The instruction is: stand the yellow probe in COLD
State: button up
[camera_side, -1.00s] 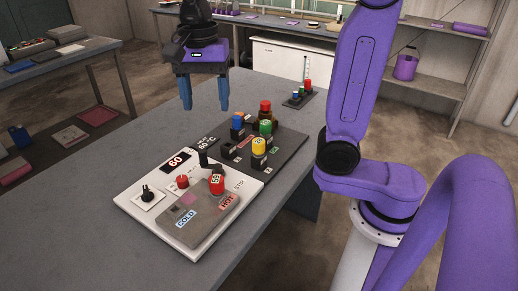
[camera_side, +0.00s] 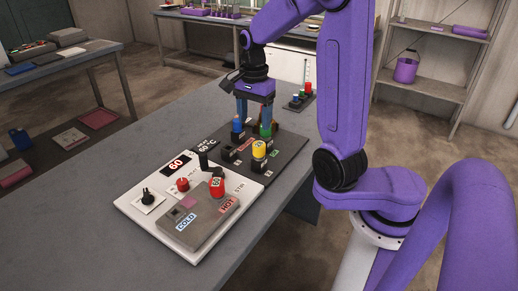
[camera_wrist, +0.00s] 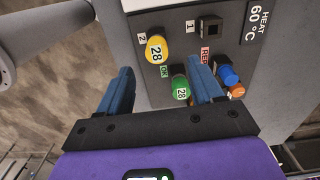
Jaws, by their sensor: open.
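The yellow probe (camera_side: 259,149), marked 28 in the wrist view (camera_wrist: 156,48), stands upright in a socket of the dark rack (camera_side: 286,152) by label 2. My gripper (camera_side: 254,116) is open and empty over the far part of the rack, behind the yellow probe. In the wrist view, the yellow probe lies ahead of the gap between the fingers (camera_wrist: 161,76). A green probe (camera_wrist: 180,88) shows near the right finger. The grey block (camera_side: 207,219) on the white unit carries the labels COLD (camera_side: 186,220) and HOT; a pinkish square (camera_side: 188,201) lies behind COLD.
A red probe (camera_side: 217,187) stands in the grey block by HOT. A blue probe (camera_side: 237,126) stands beside my gripper, with an orange one (camera_wrist: 237,92) near it. A black lever (camera_side: 204,160) and a red button (camera_side: 183,184) rise from the white unit. The table's left side is clear.

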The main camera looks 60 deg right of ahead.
aim_at(259, 144)
jog(key=shift+s+d+f, duration=0.35)
jog(key=shift+d+f, duration=0.2)
jog(key=shift+f, duration=4.8)
grip_shut()
